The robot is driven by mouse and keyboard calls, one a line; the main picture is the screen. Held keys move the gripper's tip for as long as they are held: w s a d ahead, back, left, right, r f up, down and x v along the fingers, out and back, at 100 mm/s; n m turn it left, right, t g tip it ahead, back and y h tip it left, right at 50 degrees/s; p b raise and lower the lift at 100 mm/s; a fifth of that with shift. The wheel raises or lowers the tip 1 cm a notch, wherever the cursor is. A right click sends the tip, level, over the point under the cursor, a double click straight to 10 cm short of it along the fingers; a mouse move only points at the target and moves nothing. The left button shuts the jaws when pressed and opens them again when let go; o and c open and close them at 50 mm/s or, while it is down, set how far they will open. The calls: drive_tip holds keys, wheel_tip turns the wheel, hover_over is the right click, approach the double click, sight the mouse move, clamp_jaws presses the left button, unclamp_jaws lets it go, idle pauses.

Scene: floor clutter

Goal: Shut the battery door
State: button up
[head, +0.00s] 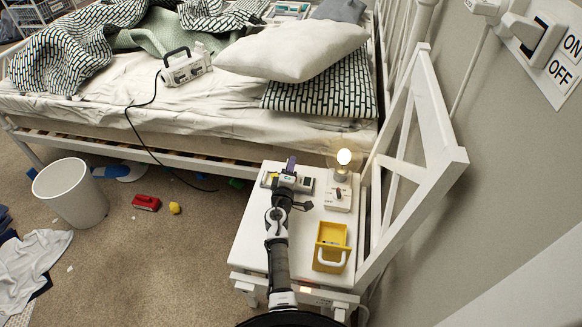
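My arm reaches over the white bedside table (252,235) to its far end. My gripper (287,178) is small in the picture, over a light grey device (305,184) with dark parts that lies flat there. A purple piece (291,163) sticks up at the gripper's tip; I cannot tell whether it is held or part of the gripper. The gripper covers the middle of the device. I cannot make out a battery door or whether it is open, nor the gap between the fingers.
A bin (72,195) and a red object (146,202) are on the floor.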

sight(268, 179)
clamp_jaws()
